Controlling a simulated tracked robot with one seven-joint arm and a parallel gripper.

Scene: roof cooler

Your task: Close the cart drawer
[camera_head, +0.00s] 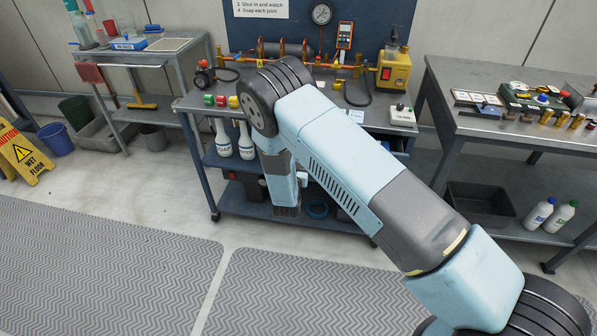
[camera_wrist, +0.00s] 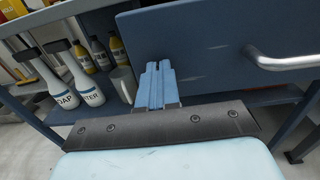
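The cart (camera_head: 212,160) stands ahead, with my arm across its front. In the wrist view its blue drawer front (camera_wrist: 215,70) fills the upper right, with a silver bar handle (camera_wrist: 285,62) on it. In the head view my arm hides most of the drawer; how far it stands out cannot be judged. My gripper (camera_wrist: 157,66) has its blue fingers together, empty, in front of the left part of the drawer front and left of the handle. Whether the fingertips touch the panel is not clear. In the head view the gripper end (camera_head: 287,208) points down before the cart.
White soap and water bottles (camera_head: 222,139) stand on the cart's left side. Gauges and a yellow device (camera_head: 393,70) are on its top. A side table (camera_head: 470,125) stands right, a shelf cart (camera_head: 185,62) left. A wet floor sign (camera_head: 22,155) is far left. The matted floor in front is clear.

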